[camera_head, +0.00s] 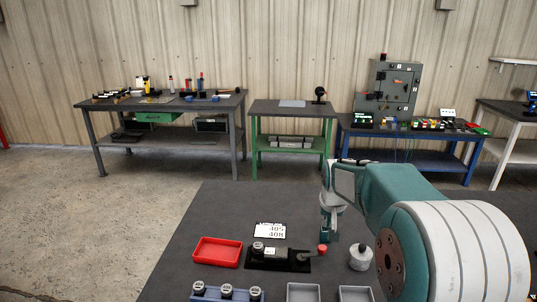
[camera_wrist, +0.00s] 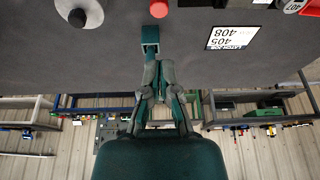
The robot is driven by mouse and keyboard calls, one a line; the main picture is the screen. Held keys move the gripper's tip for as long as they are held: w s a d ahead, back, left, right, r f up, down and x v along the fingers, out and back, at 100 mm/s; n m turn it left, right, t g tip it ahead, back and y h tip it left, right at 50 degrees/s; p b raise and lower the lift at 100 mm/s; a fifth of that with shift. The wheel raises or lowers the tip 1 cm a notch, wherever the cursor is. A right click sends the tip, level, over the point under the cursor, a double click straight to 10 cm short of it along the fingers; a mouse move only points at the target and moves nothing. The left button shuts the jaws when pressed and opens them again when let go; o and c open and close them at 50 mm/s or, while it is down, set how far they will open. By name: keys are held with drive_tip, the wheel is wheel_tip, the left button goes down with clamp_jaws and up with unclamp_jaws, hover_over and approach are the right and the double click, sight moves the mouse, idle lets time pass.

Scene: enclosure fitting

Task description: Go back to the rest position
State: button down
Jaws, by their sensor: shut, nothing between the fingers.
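My gripper (camera_head: 331,243) hangs down over the dark table near its far side in the head view, at the end of my green arm. In the wrist view my gripper (camera_wrist: 150,48) has its fingers together, with nothing between them. The red knob also shows in the wrist view (camera_wrist: 159,8), just beyond the fingertips. A grey-white round weight-like part (camera_head: 360,257) stands to the right of my gripper.
On the dark table (camera_head: 205,222) are a red tray (camera_head: 216,252), a white number card (camera_head: 270,231), a blue holder (camera_head: 227,293) with round parts, and two grey trays (camera_head: 303,292). Workbenches line the far wall, one with a grey cabinet (camera_head: 394,85). Floor at the left is clear.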

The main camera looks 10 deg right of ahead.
drive_tip(key=s+a+r, duration=0.3)
drive_tip(key=s+r, duration=0.3)
drive_tip(key=s, duration=0.2)
drive_tip(key=s+a+n+t, duration=0.1)
drive_tip(key=s+a, duration=0.1)
drive_tip(key=s, duration=1)
drive_tip(key=s+a+n, duration=0.1)
drive_tip(key=s+a, duration=0.1)
drive_tip(key=s, duration=0.9)
drive_tip(key=shift+s+a+t+y, duration=0.15)
drive_tip(key=shift+s+t+y, duration=0.2)
drive_tip(key=shift+t+y, duration=0.05)
